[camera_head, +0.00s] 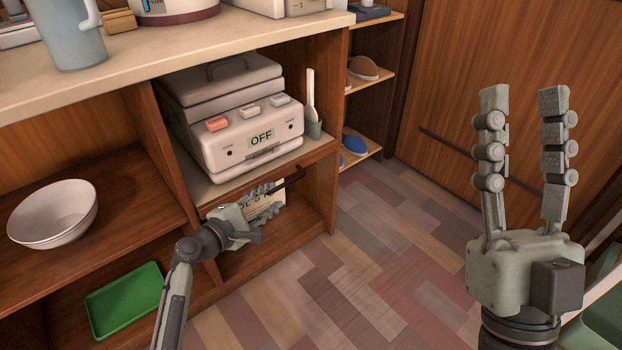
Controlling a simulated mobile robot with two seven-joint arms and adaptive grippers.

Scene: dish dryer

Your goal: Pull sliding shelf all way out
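The sliding shelf (210,192) is a wooden board under the white dish dryer (245,140), whose display reads OFF. A dark bar handle (291,180) shows at the shelf's front edge. My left gripper (276,192) is just below that edge, with its fingertips close to the handle. I cannot tell whether they touch it or how far apart they are. My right gripper (524,100) is open and empty, fingers pointing up, well away from the shelf at the right.
A white bowl (52,215) and a green tray (125,300) sit in the left compartments. A grey pitcher (70,35) stands on the countertop (240,35). A white utensil in a green holder (313,128) stands right of the dryer. The floor (385,255) in front is clear.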

